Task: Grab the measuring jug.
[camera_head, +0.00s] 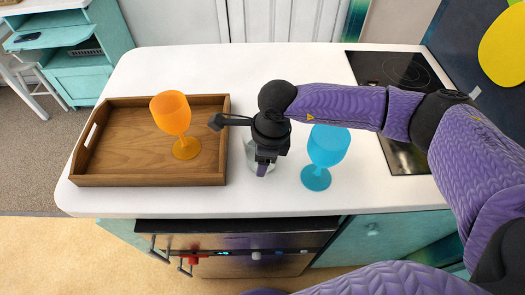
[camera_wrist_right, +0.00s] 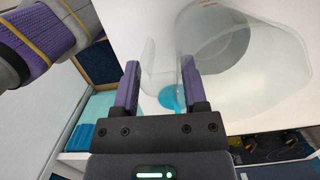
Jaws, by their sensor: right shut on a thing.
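The measuring jug (camera_wrist_right: 245,50) is clear and see-through, and fills the upper right of the right wrist view. Its handle (camera_wrist_right: 158,70) lies between the two purple fingers of my right gripper (camera_wrist_right: 160,80), which is shut on it. In the head view the jug (camera_head: 250,158) stands on the white counter, mostly hidden behind my right gripper (camera_head: 263,168); only a clear sliver shows. I cannot tell whether its base touches the counter. My left gripper is not in view.
A blue goblet (camera_head: 327,150) stands close to the right of my right gripper. An orange goblet (camera_head: 172,115) stands in a wooden tray (camera_head: 150,180) on the left. A black hob (camera_head: 400,70) is at the right. The white counter (camera_head: 220,65) is clear behind the tray.

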